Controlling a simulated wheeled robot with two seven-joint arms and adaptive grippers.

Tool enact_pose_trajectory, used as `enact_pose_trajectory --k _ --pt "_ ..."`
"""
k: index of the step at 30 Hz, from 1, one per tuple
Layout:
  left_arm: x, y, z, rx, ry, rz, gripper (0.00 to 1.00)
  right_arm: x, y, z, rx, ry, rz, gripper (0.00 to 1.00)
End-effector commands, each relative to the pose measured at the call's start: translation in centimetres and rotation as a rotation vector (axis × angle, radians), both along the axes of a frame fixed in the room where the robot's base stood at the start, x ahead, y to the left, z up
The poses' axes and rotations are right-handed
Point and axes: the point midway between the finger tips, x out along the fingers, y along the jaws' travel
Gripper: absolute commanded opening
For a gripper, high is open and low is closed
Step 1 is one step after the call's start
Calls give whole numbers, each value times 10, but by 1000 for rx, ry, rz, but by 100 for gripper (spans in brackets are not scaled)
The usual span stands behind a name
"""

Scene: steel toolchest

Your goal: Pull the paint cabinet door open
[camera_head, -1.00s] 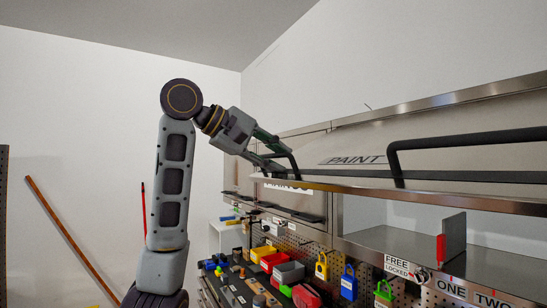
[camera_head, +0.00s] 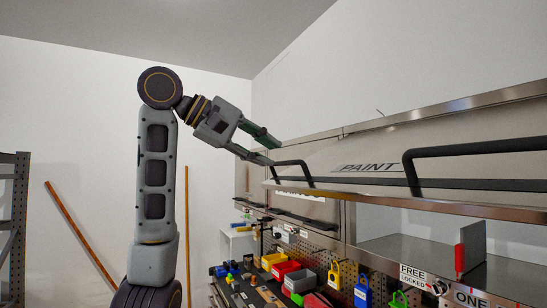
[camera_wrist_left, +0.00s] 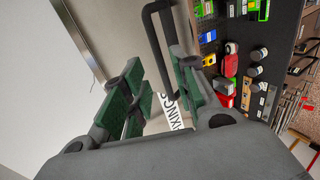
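The paint cabinet door, marked PAINT (camera_head: 367,168), is a wide steel panel. Its lower edge stands out from the cabinet and is raised, with the shelf space showing beneath. A black bar handle (camera_head: 475,148) runs along its right part. My left gripper (camera_head: 274,153) is open at the left, its green-padded fingers apart beside a smaller black bar handle (camera_head: 291,164). In the left wrist view, the gripper (camera_wrist_left: 170,100) has a black bar (camera_wrist_left: 155,40) showing between its fingers; whether they touch it is unclear. My right gripper is out of view.
Below are a pegboard with padlocks (camera_head: 361,291), coloured bins (camera_head: 299,280) and a bench with small items. A red-edged plate (camera_head: 469,247) stands on the shelf. A FIXINGS label (camera_wrist_left: 172,110) shows in the wrist view. Free room lies left of the arm.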

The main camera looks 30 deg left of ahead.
Motion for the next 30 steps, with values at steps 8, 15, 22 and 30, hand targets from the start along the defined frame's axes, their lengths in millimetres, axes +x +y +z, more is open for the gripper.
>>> enact_pose_trajectory --k 8,15,22,30 --pt "-23 16 14 0 -1 3 28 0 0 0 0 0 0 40" --pt "-37 25 21 1 -2 1 28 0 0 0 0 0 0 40" --pt "-41 27 23 0 0 0 28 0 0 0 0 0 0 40" --pt "-41 27 23 0 0 0 28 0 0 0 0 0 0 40"
